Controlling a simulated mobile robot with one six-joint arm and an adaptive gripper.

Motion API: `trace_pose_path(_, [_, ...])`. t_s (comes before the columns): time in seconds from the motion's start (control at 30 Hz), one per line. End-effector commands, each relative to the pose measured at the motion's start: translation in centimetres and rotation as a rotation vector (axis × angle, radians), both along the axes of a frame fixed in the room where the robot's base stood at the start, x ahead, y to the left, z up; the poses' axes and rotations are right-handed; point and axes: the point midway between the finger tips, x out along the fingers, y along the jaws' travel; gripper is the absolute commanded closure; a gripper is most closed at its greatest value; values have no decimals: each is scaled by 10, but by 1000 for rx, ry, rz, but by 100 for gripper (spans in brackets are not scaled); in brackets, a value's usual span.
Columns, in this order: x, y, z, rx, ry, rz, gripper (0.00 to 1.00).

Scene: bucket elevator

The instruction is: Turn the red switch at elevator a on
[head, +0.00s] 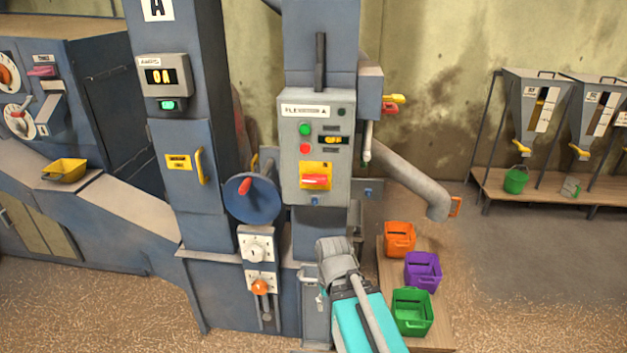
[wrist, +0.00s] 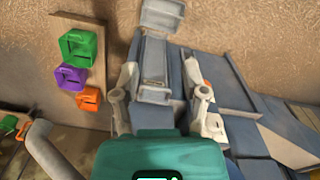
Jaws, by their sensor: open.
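The red switch (head: 315,181) sits on a yellow plate low on the grey control box (head: 304,150), whose label ends in A. It looks like a horizontal red handle; I cannot tell its position for sure. The box is mounted on the blue elevator column, below a dark upright lever. My arm's grey and teal end shows below the box in the head view, apart from the switch. My gripper (wrist: 164,88) is open and empty in the wrist view, its fingers spread either side of a grey housing farther off. The switch does not show in the wrist view.
A blue handwheel (head: 251,198) with a red knob stands left of the box. A grey spout (head: 410,180) slopes down at right. Orange (head: 399,238), purple (head: 423,271) and green (head: 412,311) bins stand below it. A green button (head: 305,129) and red button (head: 305,148) sit above the switch.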

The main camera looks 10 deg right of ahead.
Motion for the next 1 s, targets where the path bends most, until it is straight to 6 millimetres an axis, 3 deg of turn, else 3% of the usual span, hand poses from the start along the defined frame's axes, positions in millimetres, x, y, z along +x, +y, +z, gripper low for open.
trace_pose_path(0.17, [0, 0, 0, 0, 0, 0, 43])
trace_pose_path(0.23, [0, 0, 0, -1, 0, 0, 32])
trace_pose_path(0.47, [9, -2, 1, -49, -2, 15, 31])
trace_pose_path(0.5, [12, -14, 2, -71, -3, 17, 31])
trace_pose_path(0.57, [19, -20, 3, -111, -5, 25, 31])
trace_pose_path(0.77, [52, -25, 14, -313, -22, 83, 31])
trace_pose_path(1.0, [104, -21, 44, -628, -72, 172, 31])
